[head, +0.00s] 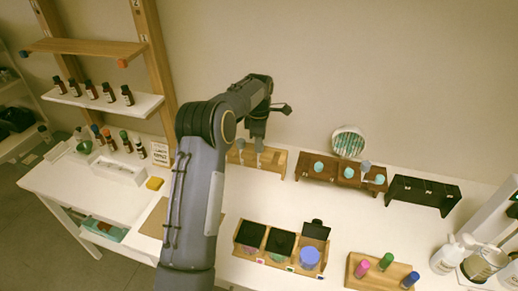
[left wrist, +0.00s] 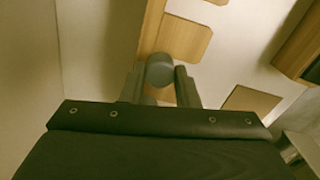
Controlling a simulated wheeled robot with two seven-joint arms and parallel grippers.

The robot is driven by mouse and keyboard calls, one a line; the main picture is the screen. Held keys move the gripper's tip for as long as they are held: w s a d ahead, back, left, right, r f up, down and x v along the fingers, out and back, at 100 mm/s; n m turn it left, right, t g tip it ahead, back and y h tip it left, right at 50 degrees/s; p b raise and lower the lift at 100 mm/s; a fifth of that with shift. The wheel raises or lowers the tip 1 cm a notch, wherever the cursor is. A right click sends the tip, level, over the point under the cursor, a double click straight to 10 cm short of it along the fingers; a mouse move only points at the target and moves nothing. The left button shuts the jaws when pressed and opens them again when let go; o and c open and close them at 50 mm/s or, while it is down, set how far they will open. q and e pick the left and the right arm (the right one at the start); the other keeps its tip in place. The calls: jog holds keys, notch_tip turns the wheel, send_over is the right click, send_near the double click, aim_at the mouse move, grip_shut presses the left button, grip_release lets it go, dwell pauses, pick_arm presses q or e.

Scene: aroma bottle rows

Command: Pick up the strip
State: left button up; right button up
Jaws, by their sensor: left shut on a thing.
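My left gripper (head: 258,143) is above the light wooden rack (head: 276,165) near the wall, pointing down. In the left wrist view its two fingers (left wrist: 160,86) are closed around a grey round-topped piece (left wrist: 160,68). I cannot tell whether this piece is the strip, as its lower part is hidden. Another small grey top (head: 240,143) shows at the left part of the rack. My right gripper is not in view.
A brown rack (head: 312,178) with teal-topped pieces and an empty black rack (head: 424,191) stand to the right. Lidded boxes (head: 281,243) and a block with coloured bottles (head: 385,268) are in front. My left arm covers the table's middle left.

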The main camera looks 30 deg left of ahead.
pick_arm(q)
jog(key=shift+r, duration=0.15)
jog(key=shift+r, duration=0.6)
jog(key=s+d+r+b, duration=0.3)
jog(key=s+r+b, duration=0.3)
jog(key=s+r, duration=0.5)
jog(key=shift+s+d+r, duration=0.25)
jog(key=shift+s+r, duration=0.05)
jog(key=shift+s, duration=1)
